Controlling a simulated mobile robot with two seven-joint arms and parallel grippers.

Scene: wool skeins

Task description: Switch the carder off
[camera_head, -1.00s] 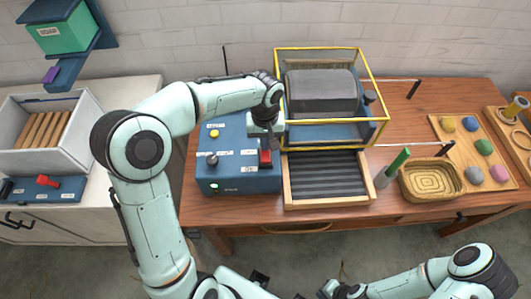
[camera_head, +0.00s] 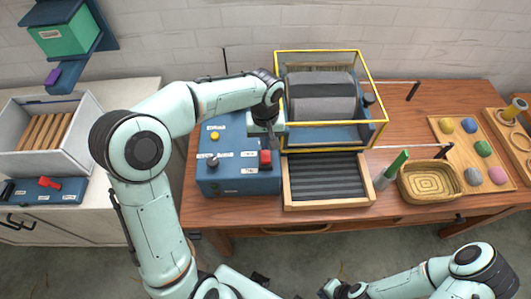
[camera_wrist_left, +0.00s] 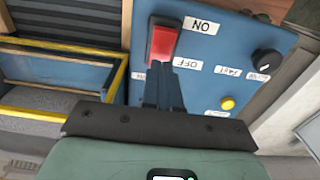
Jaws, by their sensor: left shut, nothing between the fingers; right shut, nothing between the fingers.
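The carder's blue control box (camera_head: 235,180) stands on the wooden table, left of the carder's yellow-framed drum housing (camera_head: 330,52). Its red rocker switch (camera_head: 265,157) also shows in the left wrist view (camera_wrist_left: 163,42), between an ON label (camera_wrist_left: 203,26) and an OFF label (camera_wrist_left: 187,63). My left gripper (camera_head: 273,142) is shut and empty. In the wrist view its fingertips (camera_wrist_left: 160,72) are at the OFF end of the switch; I cannot tell whether they touch it. The grey drum (camera_head: 320,95) shows distinct bands. My right gripper (camera_head: 328,289) is shut, low at the bottom edge.
The box also carries a yellow button (camera_head: 215,135) and a black knob (camera_head: 212,160). A ribbed feed tray (camera_head: 288,190), a green-handled tool (camera_head: 397,163), a wicker basket (camera_head: 430,180) and a board of coloured wool (camera_head: 450,145) lie to the right. A white crate (camera_head: 85,125) is left.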

